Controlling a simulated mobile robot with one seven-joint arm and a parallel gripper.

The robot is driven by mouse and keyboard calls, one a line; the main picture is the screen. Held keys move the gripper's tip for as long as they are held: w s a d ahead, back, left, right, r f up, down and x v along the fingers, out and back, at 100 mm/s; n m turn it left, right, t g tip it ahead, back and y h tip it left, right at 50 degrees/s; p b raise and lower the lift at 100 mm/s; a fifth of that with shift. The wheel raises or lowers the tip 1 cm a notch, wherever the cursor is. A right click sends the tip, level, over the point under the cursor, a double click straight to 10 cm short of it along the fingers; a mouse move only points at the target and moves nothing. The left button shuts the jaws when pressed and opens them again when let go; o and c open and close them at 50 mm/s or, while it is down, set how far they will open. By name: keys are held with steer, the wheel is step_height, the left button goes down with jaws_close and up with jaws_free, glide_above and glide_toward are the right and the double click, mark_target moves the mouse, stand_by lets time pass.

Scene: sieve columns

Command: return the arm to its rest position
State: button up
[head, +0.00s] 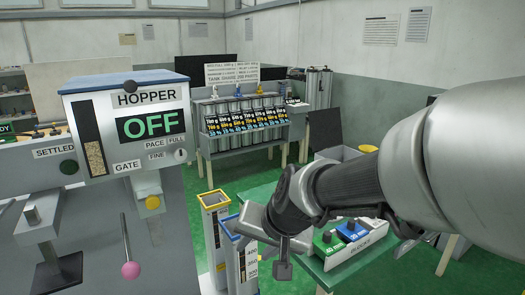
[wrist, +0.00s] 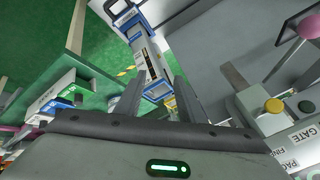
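My arm reaches in from the right in the head view, and my gripper (head: 283,268) hangs low near the centre, beside a blue-rimmed column (head: 241,258). In the wrist view my gripper's two fingers (wrist: 160,85) stand apart, with a gap between them. The blue-rimmed column shows beyond that gap (wrist: 147,55). I see nothing clearly clamped between the fingers. In the head view the hand covers part of the column's upper right side.
A yellow-rimmed column (head: 214,205) stands close by. The hopper (head: 130,125) reads OFF at the left, above a grey bench with a pink-knobbed lever (head: 130,269). A green table (head: 262,190) holds a tray of coloured blocks (head: 350,248). A rack of labelled columns (head: 240,125) stands behind.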

steer(key=s+d+r+n+h, duration=0.1)
steer(key=s+d+r+h, duration=0.15)
steer(key=s+d, duration=0.55)
steer(key=s+d+r+n+h, duration=0.1)
steer(key=s+d+r, duration=0.3)
steer(key=s+d, duration=0.4)
step_height(320, 180, up, 15)
steer(key=p, duration=1.5)
steer(key=shift+w+a+p, duration=0.3)
steer(key=shift+w, duration=0.15)
steer(key=shift+f, duration=0.1)
